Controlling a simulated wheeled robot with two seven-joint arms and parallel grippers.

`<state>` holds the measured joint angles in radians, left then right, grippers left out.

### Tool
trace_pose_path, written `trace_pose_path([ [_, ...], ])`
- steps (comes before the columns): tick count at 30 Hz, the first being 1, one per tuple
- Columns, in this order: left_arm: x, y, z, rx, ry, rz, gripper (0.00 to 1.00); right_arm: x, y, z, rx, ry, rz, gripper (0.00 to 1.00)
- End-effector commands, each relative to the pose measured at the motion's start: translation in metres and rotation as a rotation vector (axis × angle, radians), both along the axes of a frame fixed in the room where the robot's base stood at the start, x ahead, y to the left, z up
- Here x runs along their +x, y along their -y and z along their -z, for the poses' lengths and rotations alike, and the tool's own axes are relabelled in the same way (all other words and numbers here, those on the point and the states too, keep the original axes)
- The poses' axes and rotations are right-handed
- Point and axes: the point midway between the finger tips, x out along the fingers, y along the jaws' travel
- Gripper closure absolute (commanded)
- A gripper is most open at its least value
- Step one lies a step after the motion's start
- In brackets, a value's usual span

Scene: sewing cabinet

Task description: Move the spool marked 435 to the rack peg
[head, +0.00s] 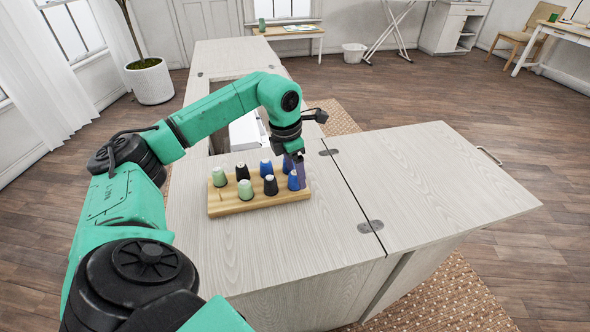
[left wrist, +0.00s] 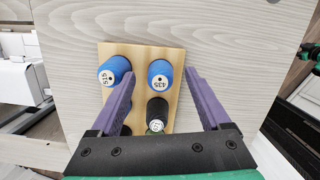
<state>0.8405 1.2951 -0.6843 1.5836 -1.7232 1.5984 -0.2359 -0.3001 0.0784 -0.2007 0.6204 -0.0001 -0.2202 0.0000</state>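The spool marked 435 (left wrist: 160,76) is blue with a white label on top. In the left wrist view it stands on the wooden rack (left wrist: 173,56) between the fingers of my left gripper (left wrist: 156,85), which are spread wide with gaps on both sides. In the head view I take it as the blue spool (head: 294,181) at the rack's (head: 225,206) right end, front row. My left gripper (head: 296,168) is over that end, partly hiding the spools. The front-left part of the rack looks bare; I cannot make out a peg there.
A blue spool marked 515 (left wrist: 112,71) stands beside 435, outside the fingers. Green (head: 219,177), black and blue spools fill other places. The cabinet top (head: 420,185) to the right is clear.

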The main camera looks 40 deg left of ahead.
Motion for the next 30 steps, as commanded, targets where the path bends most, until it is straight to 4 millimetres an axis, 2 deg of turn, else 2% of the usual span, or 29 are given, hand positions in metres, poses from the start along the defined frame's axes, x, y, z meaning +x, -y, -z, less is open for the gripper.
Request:
trace_pose_path([
  [8, 0.000, 0.000, -0.006, 0.000, 0.001, 0.000, 0.20, 0.000, 0.000, 0.000, 0.000, 0.000, 0.000, 0.50],
  [11, -0.002, -0.001, -0.023, -0.001, 0.004, 0.000, 0.20, 0.000, 0.000, -0.001, 0.000, 0.000, 0.000, 0.50],
  [18, -0.012, -0.005, -0.094, -0.001, 0.006, 0.000, 0.20, 0.000, 0.000, -0.010, 0.000, 0.000, 0.000, 0.50],
  [22, -0.016, -0.007, -0.127, -0.002, 0.005, 0.001, 0.20, 0.000, 0.000, -0.016, -0.001, 0.000, 0.001, 0.50],
  [25, -0.019, -0.008, -0.140, -0.001, 0.002, 0.000, 0.20, 0.000, 0.001, -0.018, -0.001, 0.000, 0.001, 0.50],
  [30, -0.020, -0.008, -0.145, 0.000, 0.000, 0.000, 0.20, 0.000, 0.001, -0.018, -0.001, 0.000, 0.001, 0.50],
])
